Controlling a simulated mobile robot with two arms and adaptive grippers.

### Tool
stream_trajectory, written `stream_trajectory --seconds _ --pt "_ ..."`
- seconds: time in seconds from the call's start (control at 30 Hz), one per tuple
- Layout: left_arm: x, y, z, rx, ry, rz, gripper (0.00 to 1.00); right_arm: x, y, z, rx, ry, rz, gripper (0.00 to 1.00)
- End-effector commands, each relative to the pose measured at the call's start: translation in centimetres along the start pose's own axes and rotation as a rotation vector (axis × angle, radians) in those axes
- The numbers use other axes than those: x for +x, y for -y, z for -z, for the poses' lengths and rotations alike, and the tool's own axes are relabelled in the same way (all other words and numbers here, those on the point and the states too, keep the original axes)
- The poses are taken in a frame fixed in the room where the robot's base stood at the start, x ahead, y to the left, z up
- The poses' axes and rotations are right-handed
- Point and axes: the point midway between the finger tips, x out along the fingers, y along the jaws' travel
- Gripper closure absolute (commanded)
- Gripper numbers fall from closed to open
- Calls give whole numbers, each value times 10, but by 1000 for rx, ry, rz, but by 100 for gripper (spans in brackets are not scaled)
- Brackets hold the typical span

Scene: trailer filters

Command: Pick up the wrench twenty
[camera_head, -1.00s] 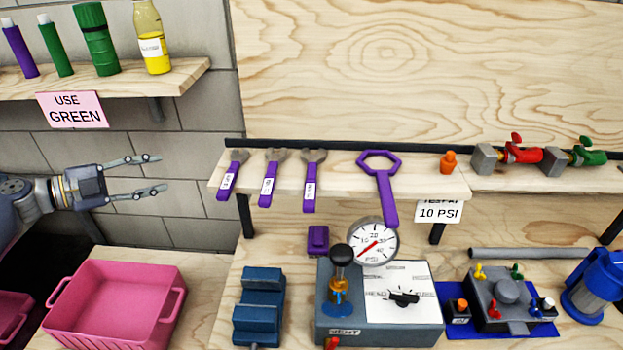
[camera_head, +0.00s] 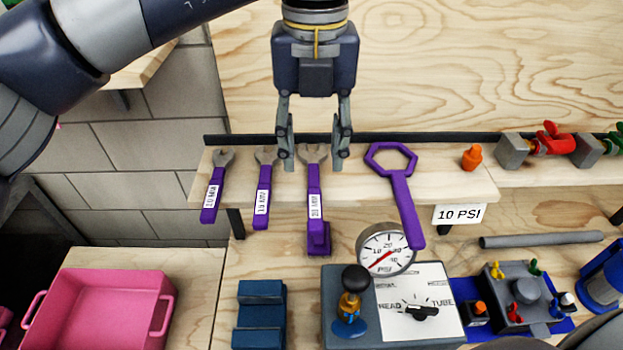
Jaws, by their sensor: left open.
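Three purple-handled wrenches hang over the front of the wooden shelf. The right one, whose label seems to read 20 MM, is the wrench twenty (camera_head: 314,192). The left wrench (camera_head: 214,190) has a label that seems to read 10 MM. The middle wrench (camera_head: 263,190) has a label too small to read surely. My left gripper (camera_head: 312,166) points down with its fingers open, one on each side of the wrench twenty's grey head. I cannot tell whether they touch it. My right gripper is not in view; a dark rounded shape at the bottom right edge is unclear.
An orange fitting (camera_head: 472,157) and valves (camera_head: 553,141) stand further right. Below are a pressure gauge (camera_head: 386,250), a blue block (camera_head: 260,312) and a pink bin (camera_head: 98,312).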

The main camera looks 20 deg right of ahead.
Motion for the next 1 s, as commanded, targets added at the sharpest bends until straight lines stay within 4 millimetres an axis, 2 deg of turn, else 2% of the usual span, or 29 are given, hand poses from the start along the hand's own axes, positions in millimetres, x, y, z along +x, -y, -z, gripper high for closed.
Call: stream_trajectory --seconds 0.07,0.17,0.37,0.5,0.63,0.93,0.97,1.0 --pt "13 -1 0 0 -4 2 58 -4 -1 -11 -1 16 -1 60" --pt "26 0 0 0 -4 4 58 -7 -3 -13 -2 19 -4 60" --pt "40 1 0 0 -5 6 58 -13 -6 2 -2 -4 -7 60" --pt "59 3 -2 1 -7 6 58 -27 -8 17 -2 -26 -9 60" --pt "78 3 -3 -1 -5 7 58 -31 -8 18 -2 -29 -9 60" --pt "86 3 -3 -1 -2 8 58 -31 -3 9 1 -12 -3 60" --pt "86 3 -3 -1 -2 8 61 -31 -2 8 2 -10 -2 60" --pt "86 3 -3 -1 -2 8 70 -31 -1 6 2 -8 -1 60"
